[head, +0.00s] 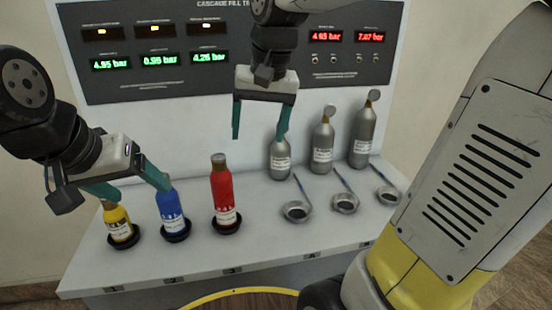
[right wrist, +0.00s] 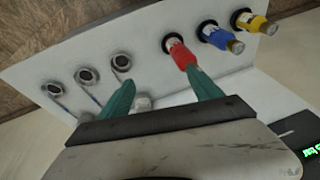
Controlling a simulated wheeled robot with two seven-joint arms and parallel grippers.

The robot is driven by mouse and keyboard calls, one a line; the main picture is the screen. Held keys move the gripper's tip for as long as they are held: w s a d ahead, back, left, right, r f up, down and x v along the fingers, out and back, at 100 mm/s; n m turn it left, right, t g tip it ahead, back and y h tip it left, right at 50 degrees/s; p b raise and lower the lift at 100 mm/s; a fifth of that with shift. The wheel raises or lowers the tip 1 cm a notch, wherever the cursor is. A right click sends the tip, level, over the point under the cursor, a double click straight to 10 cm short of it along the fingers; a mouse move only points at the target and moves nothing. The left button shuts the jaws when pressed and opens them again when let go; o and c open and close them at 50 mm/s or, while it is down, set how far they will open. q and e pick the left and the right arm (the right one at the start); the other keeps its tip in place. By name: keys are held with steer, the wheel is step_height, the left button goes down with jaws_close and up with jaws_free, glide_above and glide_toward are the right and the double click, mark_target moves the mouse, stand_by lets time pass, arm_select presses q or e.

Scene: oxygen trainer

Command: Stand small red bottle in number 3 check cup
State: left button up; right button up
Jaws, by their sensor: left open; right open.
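The small red bottle (head: 222,188) stands upright, its base in the black check cup (head: 239,224) behind the number 3 mark (head: 232,270). The bottle (right wrist: 182,54) and its cup (right wrist: 168,40) also show in the right wrist view. My right gripper (head: 259,137) is open and empty, above and behind the red bottle, apart from it in the head view. In the right wrist view its fingers (right wrist: 160,80) spread with nothing between them. My left gripper (head: 140,189) is open near the tops of the yellow and blue bottles; one finger overlaps the blue bottle in the picture.
A yellow bottle (head: 118,223) and a blue bottle (head: 171,208) stand in black cups at marks 1 and 2. Three grey cylinders (head: 323,142) stand at the back right, with ring holders (head: 297,211) in front. A gauge panel (head: 155,75) rises behind. The front bench edge is clear.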

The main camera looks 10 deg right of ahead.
steer(key=s+d+f+n+t, duration=0.1)
steer(key=s+d+f+t, duration=0.2)
steer(key=s, duration=0.7)
steer(key=shift+d+f+n+y, duration=0.35)
steer(key=shift+d+f, duration=0.3)
steer(key=shift+d, duration=0.35)
